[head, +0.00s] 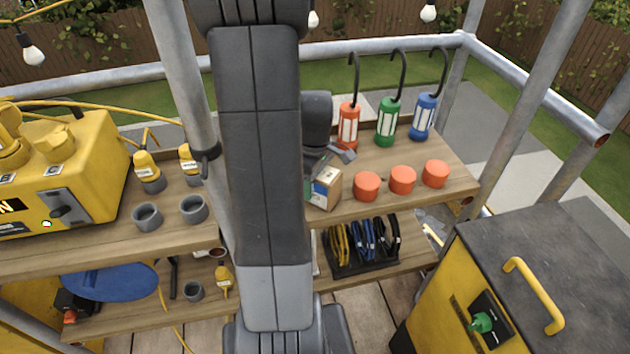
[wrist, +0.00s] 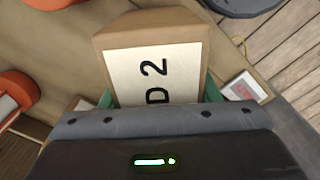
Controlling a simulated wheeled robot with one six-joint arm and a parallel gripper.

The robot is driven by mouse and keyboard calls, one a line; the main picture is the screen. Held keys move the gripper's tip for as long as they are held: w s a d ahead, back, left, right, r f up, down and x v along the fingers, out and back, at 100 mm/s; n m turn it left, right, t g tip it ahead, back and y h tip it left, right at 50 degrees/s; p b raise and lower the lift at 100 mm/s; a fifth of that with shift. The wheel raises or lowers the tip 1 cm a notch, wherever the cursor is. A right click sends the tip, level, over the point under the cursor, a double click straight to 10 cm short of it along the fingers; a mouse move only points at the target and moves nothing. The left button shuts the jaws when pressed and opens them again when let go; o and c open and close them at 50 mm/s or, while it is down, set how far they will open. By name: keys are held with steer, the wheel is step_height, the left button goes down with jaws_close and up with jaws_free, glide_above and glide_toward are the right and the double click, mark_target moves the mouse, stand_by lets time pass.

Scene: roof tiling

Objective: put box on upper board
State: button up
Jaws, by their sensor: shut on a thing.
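The box (head: 323,188) is a small brown carton with a white label. In the wrist view the box (wrist: 195,35) shows a label reading "D2". My gripper (head: 332,163) is shut on it, with green finger pads (wrist: 158,93) at its two sides. In the head view the box is at the upper board (head: 450,190), just left of the orange caps. I cannot tell whether its underside touches the board. My arm hides the board to the left of the box.
Orange caps (head: 366,186) stand close to the right of the box, with red, green and blue lanterns (head: 387,122) behind. A lower shelf holds a black rack of coiled cables (head: 362,247). A pole (head: 180,70) stands left of my arm. A yellow cabinet (head: 550,240) is at right.

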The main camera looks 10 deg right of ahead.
steer(key=o, duration=1.5)
steer(key=shift+f, duration=0.1)
steer(key=shift+c, duration=0.2)
step_height(320, 180, up, 12)
steer(key=shift+r+p, duration=0.2)
steer(key=shift+p, duration=0.45)
